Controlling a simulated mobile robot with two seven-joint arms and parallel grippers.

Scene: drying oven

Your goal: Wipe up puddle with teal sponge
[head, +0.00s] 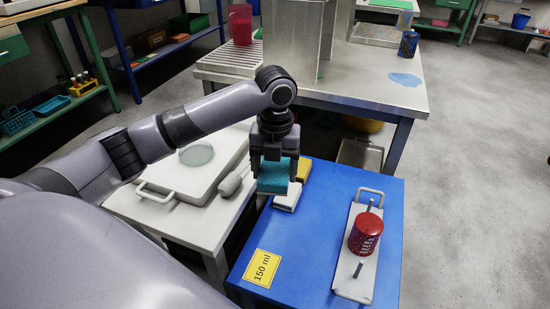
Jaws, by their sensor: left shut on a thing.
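My left gripper (274,165) points down over the far left part of the blue table and is shut on the teal sponge (273,178). The sponge is between its fingers; I cannot tell whether it is clear of the white block beneath. A blue puddle (405,80) lies on the right end of the metal-topped table (340,92), beyond the blue table. My right gripper is not in view.
A white block (288,197) and a yellow block (303,170) lie by the sponge. A red container (366,233) stands on a handled tray (347,272) at right. A dark blue cup (408,44) stands behind the puddle.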

